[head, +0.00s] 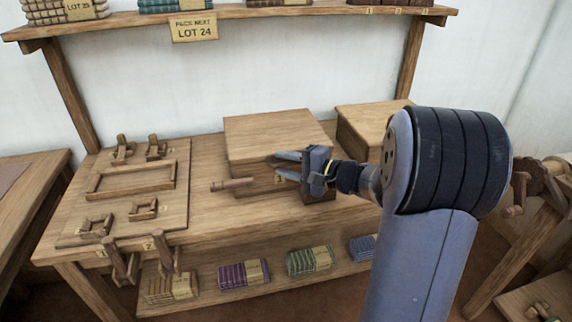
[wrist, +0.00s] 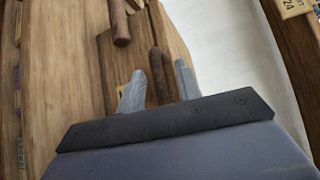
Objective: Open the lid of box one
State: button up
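A closed wooden box (head: 270,135) with a flat lid stands on the middle of the bench, and its front carries a small yellow label, partly hidden by my gripper. I take it as box one. My gripper (head: 283,165) is at the front of this box, its two fingers apart. In the wrist view my gripper (wrist: 158,92) has a dark brown rounded handle (wrist: 157,70) between its fingers; I cannot tell whether they touch it. A wooden peg (head: 232,184) sticks out at the box's front left; it also shows in the wrist view (wrist: 120,25).
A second wooden box (head: 365,118) stands to the right, partly behind my arm. A board with wooden frames and pegs (head: 130,182) lies at left. A shelf (head: 240,12) with a "LOT 24" sign (head: 194,28) hangs above. Cloth bundles (head: 243,273) lie on the lower shelf.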

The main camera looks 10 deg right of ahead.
jog(key=shift+a, duration=0.1)
jog(key=shift+c, duration=0.3)
grip_shut()
